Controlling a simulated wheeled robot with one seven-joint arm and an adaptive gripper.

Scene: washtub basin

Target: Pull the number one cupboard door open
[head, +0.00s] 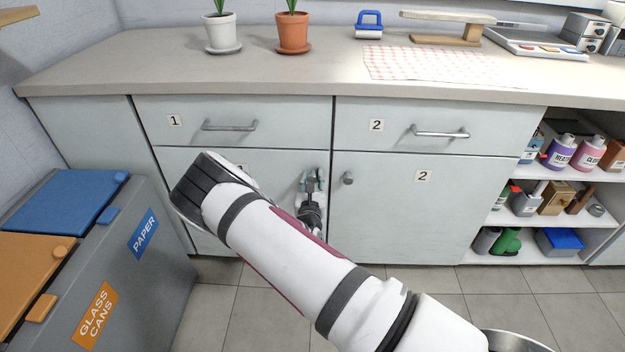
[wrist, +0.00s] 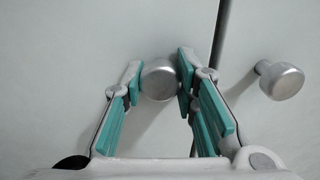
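The number one cupboard door (head: 205,188) is the pale grey door below the drawer marked 1. My arm covers most of it, including part of its number label. The door looks closed, flush with the front. Its round metal knob (wrist: 158,80) is between the two fingers of my gripper (wrist: 160,82) in the wrist view. The teal pads lie against the knob's sides, and the gripper looks shut on it. In the head view my gripper (head: 313,182) is at the door's upper right edge, and the knob is hidden there.
The number two door (head: 400,210) is closed on the right, and its knob (wrist: 281,80) is close beside my gripper. Drawer handles (head: 230,126) stick out above. Recycling bins (head: 130,265) stand at the left in front of the cupboard. Open shelves (head: 560,220) are at the right.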

